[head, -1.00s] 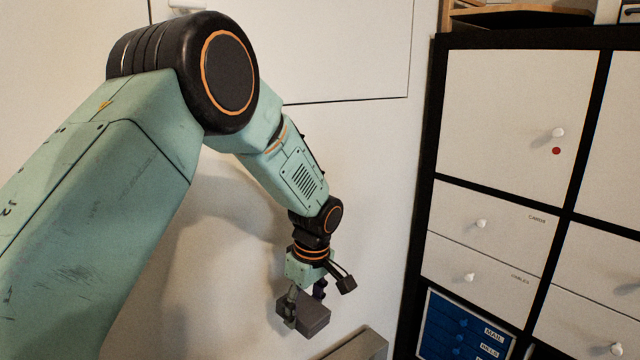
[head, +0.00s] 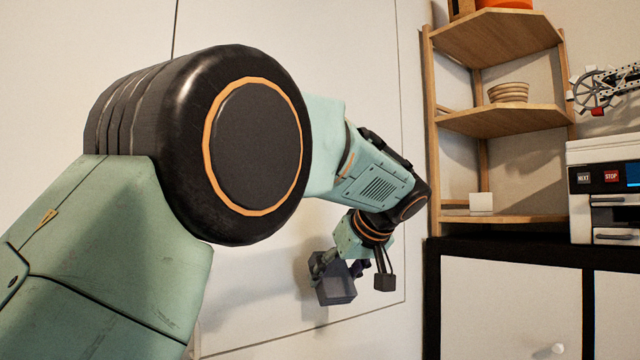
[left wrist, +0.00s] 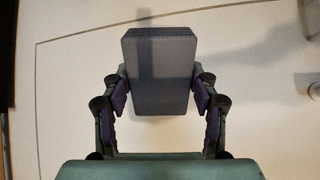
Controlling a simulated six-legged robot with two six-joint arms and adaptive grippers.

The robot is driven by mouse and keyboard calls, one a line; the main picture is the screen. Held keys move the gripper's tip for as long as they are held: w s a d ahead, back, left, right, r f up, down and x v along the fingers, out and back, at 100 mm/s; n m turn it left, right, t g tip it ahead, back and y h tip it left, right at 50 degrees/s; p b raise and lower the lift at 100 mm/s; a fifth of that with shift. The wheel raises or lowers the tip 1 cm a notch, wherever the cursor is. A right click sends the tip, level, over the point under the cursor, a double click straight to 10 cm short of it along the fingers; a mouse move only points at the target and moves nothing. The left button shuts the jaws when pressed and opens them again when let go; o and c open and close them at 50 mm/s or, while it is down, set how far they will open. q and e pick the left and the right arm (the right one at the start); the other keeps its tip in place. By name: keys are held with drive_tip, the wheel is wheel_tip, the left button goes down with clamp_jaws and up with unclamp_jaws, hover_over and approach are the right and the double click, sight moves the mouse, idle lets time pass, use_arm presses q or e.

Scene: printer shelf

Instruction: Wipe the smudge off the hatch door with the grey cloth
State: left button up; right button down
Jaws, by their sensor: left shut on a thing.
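My left gripper (head: 340,268) is shut on the grey cloth (head: 335,290), which looks like a folded, block-shaped pad. In the left wrist view the cloth (left wrist: 160,70) sits upright between the two finger pads. The white hatch door (head: 255,290) is a flat panel with thin dark seams, behind my left arm. The gripper and cloth are in front of its lower right part; I cannot tell whether the cloth touches it. Dark soft patches on the door in the wrist view look like shadows. I cannot make out a smudge. My right gripper is not in view.
A wooden corner shelf (head: 500,120) with stacked bowls (head: 508,92) stands to the right. A printer-like machine (head: 605,190) sits on the dark-framed cabinet (head: 510,250) at lower right. My arm hides much of the door.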

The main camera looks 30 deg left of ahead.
use_arm(q)
drive_tip(key=s+r+n+t+y+p, duration=0.1)
drive_tip(key=s+r+y+p, duration=0.2)
drive_tip(key=r, duration=0.9)
drive_tip(key=s+r+n+t+y, duration=0.1)
drive_tip(key=s+r+y, duration=0.3)
drive_tip(key=r, duration=0.8)
drive_tip(key=w+a+y+p, duration=0.1)
drive_tip(key=w+a+p, duration=0.2)
drive_tip(key=a, duration=0.2)
drive_tip(key=shift+w+a+p, duration=0.3)
drive_tip(key=shift+a, duration=0.1)
